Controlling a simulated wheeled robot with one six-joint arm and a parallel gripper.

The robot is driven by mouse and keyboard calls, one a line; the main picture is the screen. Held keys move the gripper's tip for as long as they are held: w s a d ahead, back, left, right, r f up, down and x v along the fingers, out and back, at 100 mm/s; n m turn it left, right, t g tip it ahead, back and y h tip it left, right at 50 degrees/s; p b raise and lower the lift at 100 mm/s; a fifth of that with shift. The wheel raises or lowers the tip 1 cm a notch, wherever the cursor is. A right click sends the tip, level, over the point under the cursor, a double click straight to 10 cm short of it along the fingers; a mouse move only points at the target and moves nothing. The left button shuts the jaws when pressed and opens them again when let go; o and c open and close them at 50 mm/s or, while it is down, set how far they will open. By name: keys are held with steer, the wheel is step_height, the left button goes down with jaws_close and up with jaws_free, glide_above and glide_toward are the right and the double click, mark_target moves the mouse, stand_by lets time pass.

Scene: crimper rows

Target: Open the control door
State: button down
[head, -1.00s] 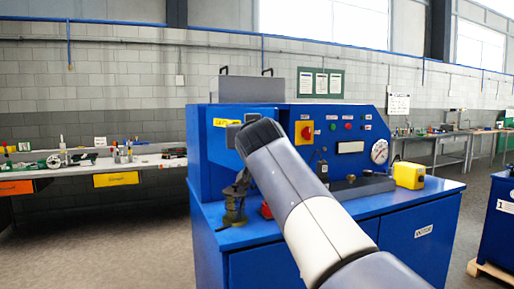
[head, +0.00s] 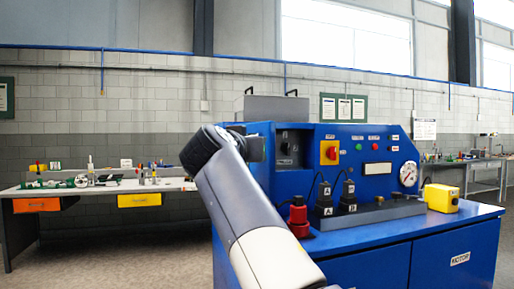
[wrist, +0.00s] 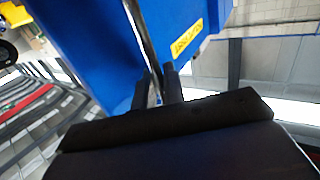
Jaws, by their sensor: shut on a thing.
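The control door (wrist: 205,15) is a blue panel with a yellow label (wrist: 187,38) in the wrist view. It stands swung out, and a dark compartment (head: 290,148) with small controls shows in the blue machine (head: 340,240) in the head view. My gripper (wrist: 156,85) is shut on a thin grey bar beside the door panel, which looks like the door handle. In the head view my arm hides most of the door and the grip.
A red device (head: 298,215) and two black plugs (head: 336,195) stand on the machine's ledge right of my arm. A yellow box (head: 441,197) sits farther right. A workbench (head: 100,190) stands along the wall at left. The floor in front of it is clear.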

steer(key=shift+s+a+f+m+h, duration=0.1)
steer(key=shift+a+f+m+h, duration=0.15)
steer(key=shift+a+h, duration=0.25)
steer(key=shift+s+a+f+m+h, duration=0.1)
steer(key=shift+a+f+m+h, duration=0.15)
steer(key=shift+a, duration=0.4)
steer(key=c, duration=1.6)
jaws_free()
steer(key=shift+s+r, duration=0.15)
steer(key=shift+r, duration=0.05)
steer(key=shift+c, duration=0.2)
steer(key=shift+r, duration=0.1)
steer(key=shift+s, duration=0.1)
steer(key=b+v, duration=0.1)
steer(key=v, duration=0.9)
steer(key=shift+s, duration=0.35)
steer(key=shift+a+r, duration=0.1)
